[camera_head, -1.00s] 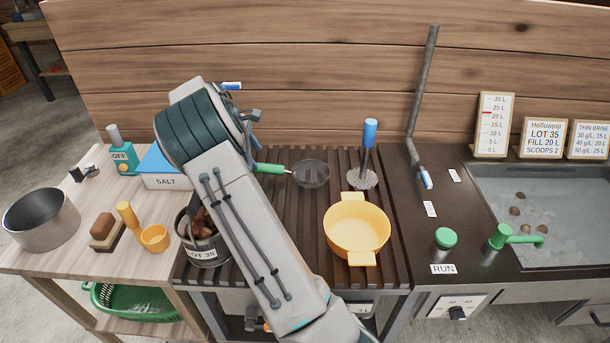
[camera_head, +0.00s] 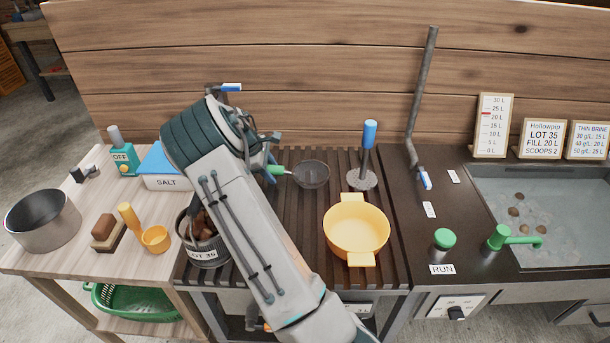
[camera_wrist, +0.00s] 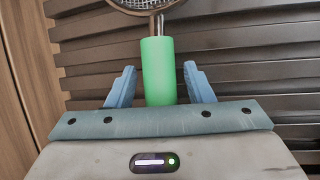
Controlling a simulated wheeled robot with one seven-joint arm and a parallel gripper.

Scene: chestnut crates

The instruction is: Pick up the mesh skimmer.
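The mesh skimmer (camera_head: 312,174) lies on the dark slatted rack, with a round dark mesh bowl and a green handle pointing left. In the wrist view its green handle (camera_wrist: 158,70) lies between the two blue fingers of my gripper (camera_wrist: 160,85), and the mesh bowl is cut off at the top edge. The fingers are apart, with a visible gap on each side of the handle. In the head view my arm hides most of the handle and most of my gripper (camera_head: 271,170).
A yellow pot (camera_head: 340,243) and a blue-handled tool with a perforated disc (camera_head: 362,180) stand right of the skimmer on the rack (camera_head: 300,228). A dark LOT 35 container (camera_head: 207,255) is left of my arm. A wooden wall (camera_head: 320,75) rises behind.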

